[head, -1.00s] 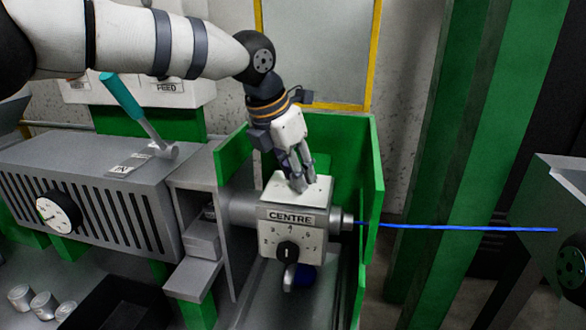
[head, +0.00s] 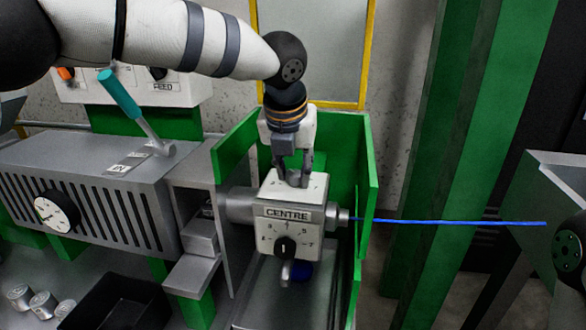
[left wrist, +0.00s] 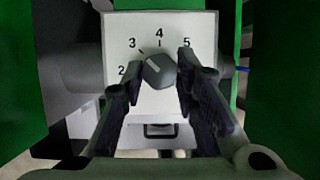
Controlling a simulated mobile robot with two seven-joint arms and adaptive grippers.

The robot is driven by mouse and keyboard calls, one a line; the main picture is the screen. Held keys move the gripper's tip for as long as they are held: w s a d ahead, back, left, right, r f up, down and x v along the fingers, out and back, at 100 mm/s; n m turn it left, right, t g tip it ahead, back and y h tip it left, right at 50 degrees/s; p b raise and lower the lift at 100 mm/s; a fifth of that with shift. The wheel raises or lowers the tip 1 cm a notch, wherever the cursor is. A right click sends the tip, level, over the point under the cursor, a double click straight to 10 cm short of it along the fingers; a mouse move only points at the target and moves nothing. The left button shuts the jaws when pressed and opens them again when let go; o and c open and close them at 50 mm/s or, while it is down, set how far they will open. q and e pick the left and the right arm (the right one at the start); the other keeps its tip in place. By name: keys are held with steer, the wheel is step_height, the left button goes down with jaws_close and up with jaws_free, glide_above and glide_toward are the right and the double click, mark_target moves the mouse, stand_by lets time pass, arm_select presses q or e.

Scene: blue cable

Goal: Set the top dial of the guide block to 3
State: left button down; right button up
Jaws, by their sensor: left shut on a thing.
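The guide block (head: 312,240), marked CENTRE, is a pale box with a black front dial (head: 285,248). My left gripper (head: 294,180) points down onto its top face. In the left wrist view, the top dial (left wrist: 159,71) is a grey knob with a white line, with the figures 2, 3, 4 and 5 around it. The line points up and left, towards the 3 side; its exact setting is hard to read. The fingers of my left gripper (left wrist: 158,70) stand on both sides of the knob, shut on it. My right gripper is not in view.
A blue cable (head: 450,222) runs right from the block. Green guard plates (head: 366,215) stand behind and right of it. A grey slotted housing (head: 100,200) with a teal-handled lever (head: 120,95) is to the left. A black tray (head: 115,305) lies lower left.

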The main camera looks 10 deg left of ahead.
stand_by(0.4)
arm_select(q)
steer(key=c, duration=1.2)
jaws_free()
steer(key=shift+c, duration=0.2)
steer(key=v, duration=0.7)
steer(key=shift+r, duration=0.25)
steer(key=shift+s, duration=0.1)
